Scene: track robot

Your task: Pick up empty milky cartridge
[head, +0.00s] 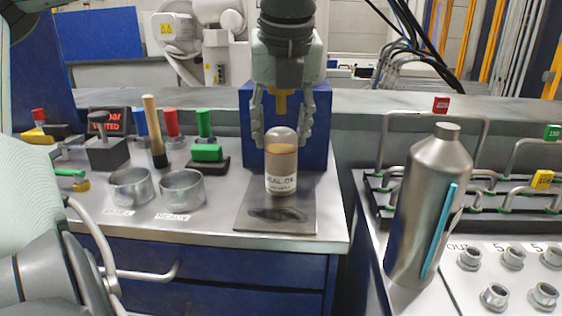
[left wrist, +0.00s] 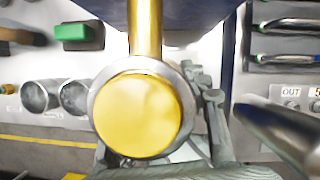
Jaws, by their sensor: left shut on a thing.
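A bottle-like cartridge (head: 281,168) with a clear rounded top, an amber-brown upper part and a white label stands upright at the bench's front right. My left gripper (head: 283,138) comes down from above, and its two fingers are shut on the cartridge's top. Below the cartridge is a dark flat plate (head: 246,217) with a darker oval on it; I cannot tell whether the cartridge touches the plate. In the left wrist view, a round yellow face in a metal ring (left wrist: 138,115) fills the middle; I cannot tell what it is. My right gripper is not in view.
Two metal cups (head: 130,187) (head: 183,189) stand left of the plate, with several coloured-handled tools behind. A blue box (head: 322,125) stands behind the cartridge. A silver bottle (head: 424,200) stands at right, near metal handles and sockets.

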